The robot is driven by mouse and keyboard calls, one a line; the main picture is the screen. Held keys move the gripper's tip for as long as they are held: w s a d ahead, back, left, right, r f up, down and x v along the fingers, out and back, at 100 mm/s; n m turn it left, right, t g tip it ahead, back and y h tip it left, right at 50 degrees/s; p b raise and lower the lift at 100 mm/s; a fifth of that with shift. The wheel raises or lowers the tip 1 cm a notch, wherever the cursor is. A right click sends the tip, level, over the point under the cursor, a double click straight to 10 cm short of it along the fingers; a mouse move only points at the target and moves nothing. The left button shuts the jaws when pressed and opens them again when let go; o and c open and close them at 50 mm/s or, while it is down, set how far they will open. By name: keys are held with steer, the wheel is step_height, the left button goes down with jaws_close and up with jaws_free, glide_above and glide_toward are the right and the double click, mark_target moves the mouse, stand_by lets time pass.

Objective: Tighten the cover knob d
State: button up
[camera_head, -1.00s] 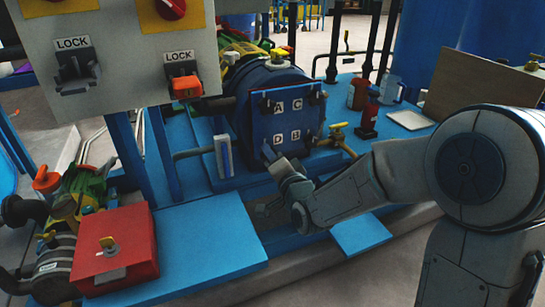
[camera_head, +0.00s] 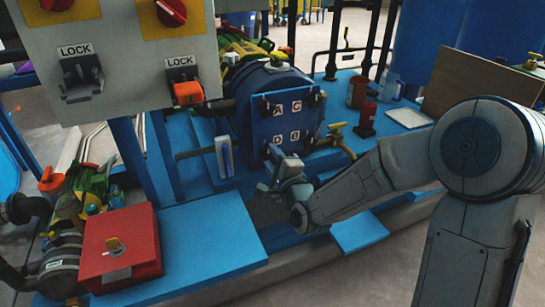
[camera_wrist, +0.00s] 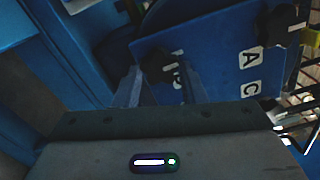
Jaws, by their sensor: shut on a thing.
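The blue square cover (camera_head: 286,118) closes the front of the blue autoclave vessel (camera_head: 263,82). It carries white labels A, C, D and B, with dark knobs at its corners. Cover knob d (camera_wrist: 153,62) is a dark knob near the lower left corner by the D label, at the fingertips in the wrist view. In the head view my gripper hides most of it. My gripper (camera_head: 270,155) reaches up to that corner from below right. Its two fingers (camera_wrist: 160,80) are shut on knob d. The exact finger contact is too dark to see.
A yellow-handled valve (camera_head: 336,131) stands right of the cover. A white-and-blue gauge (camera_head: 224,157) stands to its left. A grey control panel (camera_head: 125,50) with LOCK switches hangs at upper left. A red box (camera_head: 120,248) sits at lower left.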

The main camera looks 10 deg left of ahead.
steer(key=shift+s+f+m, duration=0.1)
steer(key=shift+m, duration=0.2)
stand_by(0.4)
steer(key=o, duration=1)
